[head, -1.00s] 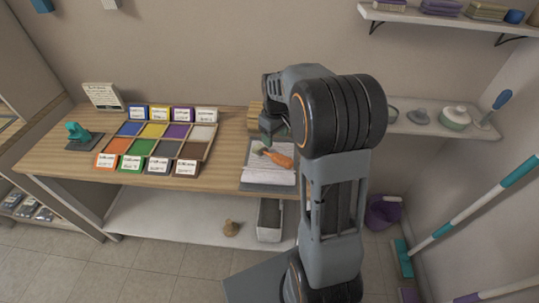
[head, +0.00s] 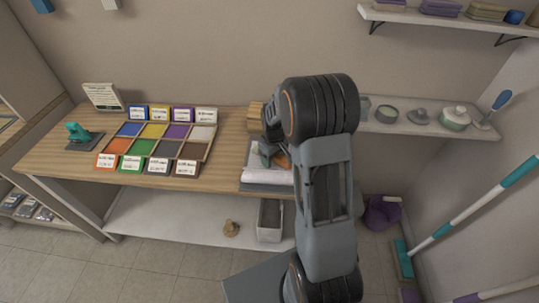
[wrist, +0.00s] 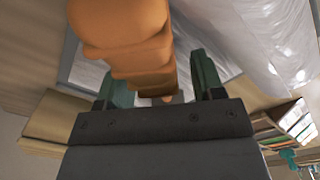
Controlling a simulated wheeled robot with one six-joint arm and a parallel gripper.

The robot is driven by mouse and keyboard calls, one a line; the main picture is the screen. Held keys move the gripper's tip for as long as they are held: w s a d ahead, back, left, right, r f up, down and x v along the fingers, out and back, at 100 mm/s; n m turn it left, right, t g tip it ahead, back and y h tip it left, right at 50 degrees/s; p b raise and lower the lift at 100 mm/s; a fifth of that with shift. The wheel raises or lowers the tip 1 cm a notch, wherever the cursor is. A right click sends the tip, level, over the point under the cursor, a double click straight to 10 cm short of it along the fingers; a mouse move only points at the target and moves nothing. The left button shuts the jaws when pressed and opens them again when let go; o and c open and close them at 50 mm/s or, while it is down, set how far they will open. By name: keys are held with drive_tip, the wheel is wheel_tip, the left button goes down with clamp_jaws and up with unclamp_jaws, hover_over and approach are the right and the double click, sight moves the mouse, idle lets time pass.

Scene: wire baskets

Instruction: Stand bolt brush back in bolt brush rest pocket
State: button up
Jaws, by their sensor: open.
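The bolt brush, with an orange handle (head: 283,161), lies on a white folded cloth bolt (head: 262,177) at the right part of the wooden table. In the wrist view its orange handle (wrist: 125,35) fills the upper middle and runs down between the green fingers. My gripper (wrist: 163,85) is open, with a finger on each side of the handle; I cannot tell whether they touch it. In the head view my arm hides most of my gripper and part of the brush. I cannot make out the rest pocket for certain.
A wooden block (head: 254,117) stands behind the cloth. A sorting tray (head: 210,149) with coloured compartments and label cards is to the left. A teal tool (head: 77,131) stands at the far left. A wall shelf (head: 405,130) with bowls is on the right.

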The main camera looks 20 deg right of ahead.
drive_tip(key=shift+c, duration=0.4)
drive_tip(key=c, duration=1)
drive_tip(key=shift+c, duration=0.2)
drive_tip(key=shift+r, duration=0.15)
